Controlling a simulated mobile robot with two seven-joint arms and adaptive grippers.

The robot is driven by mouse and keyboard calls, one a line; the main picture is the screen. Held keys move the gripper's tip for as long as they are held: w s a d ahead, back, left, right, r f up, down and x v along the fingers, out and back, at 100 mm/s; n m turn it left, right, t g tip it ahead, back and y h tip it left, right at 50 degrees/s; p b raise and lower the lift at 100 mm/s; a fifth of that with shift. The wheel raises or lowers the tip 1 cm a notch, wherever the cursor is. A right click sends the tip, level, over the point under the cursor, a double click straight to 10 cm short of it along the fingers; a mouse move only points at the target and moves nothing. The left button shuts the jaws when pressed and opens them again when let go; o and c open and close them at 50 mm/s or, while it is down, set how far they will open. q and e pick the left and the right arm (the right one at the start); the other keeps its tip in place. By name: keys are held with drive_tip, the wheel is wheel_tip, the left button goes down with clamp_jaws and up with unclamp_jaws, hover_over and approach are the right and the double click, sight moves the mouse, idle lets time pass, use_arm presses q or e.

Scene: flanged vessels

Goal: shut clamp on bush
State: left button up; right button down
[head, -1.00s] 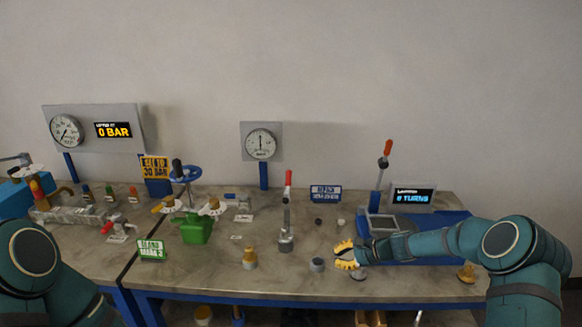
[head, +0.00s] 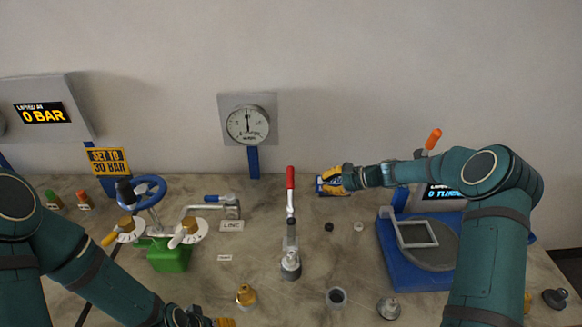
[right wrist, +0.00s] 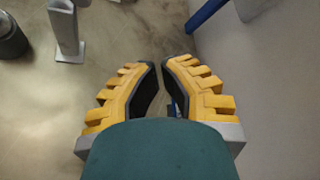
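The clamp (head: 290,222) stands mid-bench in the head view, its red-handled lever (head: 290,178) pointing upright. A grey round part (head: 290,264), perhaps the bush, sits at its foot; I cannot tell whether it is separate. My right gripper (head: 328,180) is right of the red handle and apart from it, in front of a blue sign. In the right wrist view its fingers (right wrist: 158,66) have a narrow gap between their tips and hold nothing visible. My left gripper (head: 205,321) is at the bottom edge, mostly cut off.
A hollow grey cylinder (head: 336,299) and a brass fitting (head: 246,296) stand near the front. A gauge (head: 247,125) on a blue post is behind the clamp. A green valve body (head: 170,256) is left; a blue fixture (head: 400,263) is right. Bench around the clamp is fairly clear.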

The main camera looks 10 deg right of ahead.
sight(290, 187)
use_arm(q)
drive_tip(key=shift+w+r, duration=0.15)
drive_tip(key=shift+w, duration=0.1)
drive_tip(key=shift+s+r+p, duration=0.1)
drive_tip(key=shift+r+p, duration=0.35)
drive_tip(key=shift+r, duration=0.15)
drive_tip(key=shift+r+p, duration=0.5)
drive_tip(key=shift+p, duration=0.15)
use_arm(e)
drive_tip(key=w+a+f, duration=0.1)
drive_tip(key=w+a, duration=0.2)
drive_tip(key=a, duration=0.6)
use_arm(q)
drive_tip(key=shift+f, duration=0.1)
use_arm(e)
drive_tip(key=shift+w, duration=0.1)
